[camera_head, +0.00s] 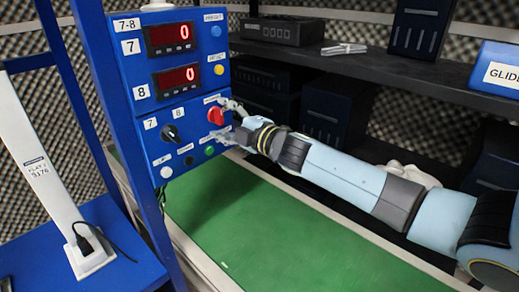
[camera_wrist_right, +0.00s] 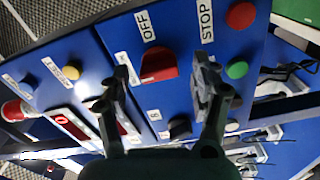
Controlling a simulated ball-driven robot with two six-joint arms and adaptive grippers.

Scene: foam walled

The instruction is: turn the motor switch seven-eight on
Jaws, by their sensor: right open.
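A blue control panel (camera_head: 181,91) labelled 7-8 stands at the left of the head view. A red switch knob (camera_head: 216,115) is on its right side. In the wrist view the red knob (camera_wrist_right: 158,65) sits below a label reading OFF. My right gripper (camera_head: 223,120) is open in front of the panel, its fingers on either side of the red knob. In the wrist view the gripper (camera_wrist_right: 163,70) shows a gap between each finger and the knob. Whether the fingertips touch the panel I cannot tell. My left gripper is not in view.
Two displays (camera_head: 174,38) read 0. A black knob (camera_head: 170,133) and a green button (camera_head: 210,150) are near the red knob. A STOP label (camera_wrist_right: 205,20) and green button (camera_wrist_right: 237,70) lie near one finger. A green belt (camera_head: 245,220) runs below; dark shelves stand behind.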

